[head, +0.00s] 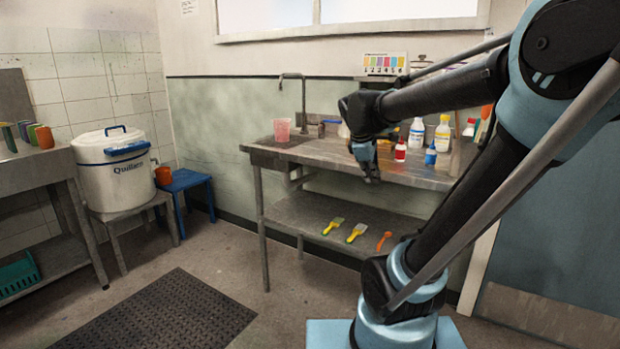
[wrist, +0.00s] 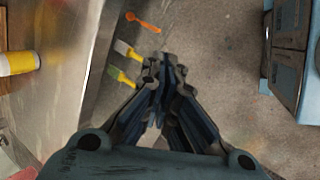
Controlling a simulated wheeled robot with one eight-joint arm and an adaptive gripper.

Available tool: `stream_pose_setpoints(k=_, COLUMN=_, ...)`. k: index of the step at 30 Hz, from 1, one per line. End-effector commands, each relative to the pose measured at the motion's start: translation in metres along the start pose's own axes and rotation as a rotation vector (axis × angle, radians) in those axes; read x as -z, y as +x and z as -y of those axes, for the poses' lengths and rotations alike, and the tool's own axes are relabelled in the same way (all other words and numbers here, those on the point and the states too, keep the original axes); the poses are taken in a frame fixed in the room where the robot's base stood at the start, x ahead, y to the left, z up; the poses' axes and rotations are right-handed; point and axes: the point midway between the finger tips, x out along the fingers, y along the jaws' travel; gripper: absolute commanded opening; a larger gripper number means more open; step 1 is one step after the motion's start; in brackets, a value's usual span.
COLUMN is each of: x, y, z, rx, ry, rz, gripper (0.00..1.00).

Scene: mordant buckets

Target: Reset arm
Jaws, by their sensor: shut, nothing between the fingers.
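My gripper (head: 370,179) hangs from my bent arm in front of the metal workbench, pointing down near its front edge in the head view. In the wrist view my gripper (wrist: 163,62) has its fingers together, with nothing between them. My arm reaches in from the right side of the head view and covers part of the bench top.
A white Quillam tub (head: 112,180) stands left.

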Motion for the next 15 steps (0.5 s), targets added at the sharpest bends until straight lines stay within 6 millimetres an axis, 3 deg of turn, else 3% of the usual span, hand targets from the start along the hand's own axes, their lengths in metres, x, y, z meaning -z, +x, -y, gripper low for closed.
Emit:
stream_pose_setpoints(k=6, x=-0.034, y=0.023, z=0.077, rx=0.107, ry=0.380, rz=-0.035, gripper=0.00)
stream_pose_setpoints(k=15, x=-0.055, y=0.056, z=0.179, rx=0.263, ry=0.892, rz=-0.050, gripper=0.00)
